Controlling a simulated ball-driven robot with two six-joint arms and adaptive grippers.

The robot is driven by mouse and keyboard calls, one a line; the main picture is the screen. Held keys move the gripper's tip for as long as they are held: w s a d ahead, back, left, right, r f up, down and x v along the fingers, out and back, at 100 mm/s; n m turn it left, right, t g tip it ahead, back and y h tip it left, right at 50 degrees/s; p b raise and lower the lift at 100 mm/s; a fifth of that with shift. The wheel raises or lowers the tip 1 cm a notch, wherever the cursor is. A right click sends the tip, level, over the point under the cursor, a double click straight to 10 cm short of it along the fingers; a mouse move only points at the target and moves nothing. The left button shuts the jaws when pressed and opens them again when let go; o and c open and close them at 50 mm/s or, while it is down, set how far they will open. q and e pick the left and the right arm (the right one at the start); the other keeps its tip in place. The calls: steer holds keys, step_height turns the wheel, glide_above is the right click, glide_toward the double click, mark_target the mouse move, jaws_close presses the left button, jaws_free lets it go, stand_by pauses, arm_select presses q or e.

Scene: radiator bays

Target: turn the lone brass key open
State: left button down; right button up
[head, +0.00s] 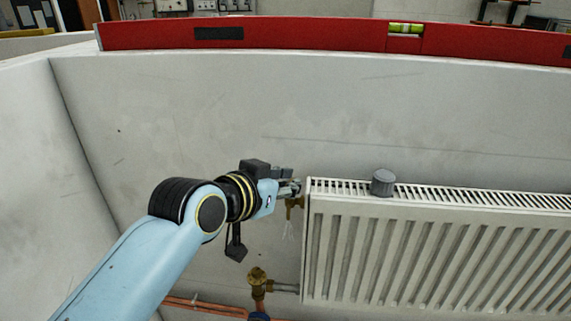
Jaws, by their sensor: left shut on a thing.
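The white radiator (420,250) fills the lower right. A small brass key (293,204) shows at the radiator's upper left end, just under the fingertips. My left gripper (291,188) reaches in from the left and is shut on the brass key. The fingers hide most of the key, so its turn angle cannot be told. My right gripper is not in view.
A grey knob-like cap (382,182) stands on the radiator's top grille. A brass valve (257,278) with pipes sits at the lower left of the radiator. A red spirit level (300,34) lies along the wall's top edge. The wall above the radiator is clear.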

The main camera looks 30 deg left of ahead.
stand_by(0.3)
arm_select(q)
steer(key=c, duration=1.7)
jaws_free()
steer(key=shift+c, duration=0.2)
steer(key=shift+d, duration=0.15)
steer(key=shift+s, duration=0.1)
steer(key=v, duration=1.2)
steer(key=shift+d+f, duration=0.1)
steer(key=shift+d, duration=0.05)
